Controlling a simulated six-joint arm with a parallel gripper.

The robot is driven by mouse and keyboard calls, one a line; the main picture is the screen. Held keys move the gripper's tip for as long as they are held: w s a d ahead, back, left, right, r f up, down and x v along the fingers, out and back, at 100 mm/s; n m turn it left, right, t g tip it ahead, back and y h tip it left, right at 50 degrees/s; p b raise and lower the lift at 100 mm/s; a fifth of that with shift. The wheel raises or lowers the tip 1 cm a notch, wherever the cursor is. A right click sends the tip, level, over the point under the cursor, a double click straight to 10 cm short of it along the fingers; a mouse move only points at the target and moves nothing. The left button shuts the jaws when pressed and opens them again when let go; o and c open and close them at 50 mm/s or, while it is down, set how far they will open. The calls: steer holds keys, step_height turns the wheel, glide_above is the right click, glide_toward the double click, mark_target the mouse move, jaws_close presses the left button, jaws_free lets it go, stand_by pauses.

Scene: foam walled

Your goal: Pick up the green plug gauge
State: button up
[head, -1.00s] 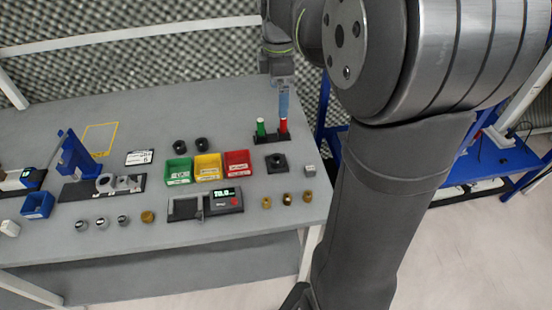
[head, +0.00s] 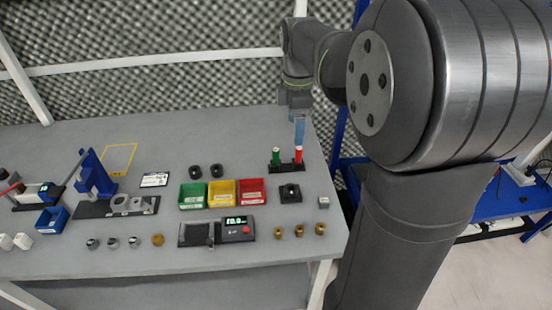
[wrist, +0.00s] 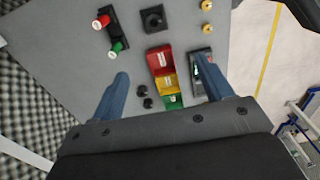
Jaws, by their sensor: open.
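The green plug gauge (head: 276,156) stands upright in a black stand (head: 287,167) near the back right of the table, left of a red plug gauge (head: 298,153). My gripper (head: 299,128) has blue fingers and appears just above the red gauge in the head view; its distance behind or in front is unclear. In the wrist view my gripper (wrist: 163,70) is open and empty, with its fingers apart. There the green gauge (wrist: 117,47) shows beyond the tip of the left finger, with the red gauge (wrist: 102,22) further up.
Green, yellow and red bins (head: 222,193) stand in front of the stand. A black square block (head: 290,193), brass pieces (head: 299,231) and a digital gauge (head: 237,229) lie nearby. The table's right edge is close to the stand.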

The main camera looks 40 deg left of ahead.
steer(key=c, duration=0.5)
steer(key=m, duration=0.6)
glide_toward(278, 149)
step_height(278, 149, down, 8)
steer(key=shift+r, duration=0.1)
steer(key=shift+s+a+f, duration=0.1)
steer(key=shift+s+f, duration=0.1)
steer(key=shift+f, duration=1.1)
steer(key=shift+s+a+f, duration=0.1)
steer(key=shift+s+f, duration=0.05)
steer(key=shift+f, duration=1.15)
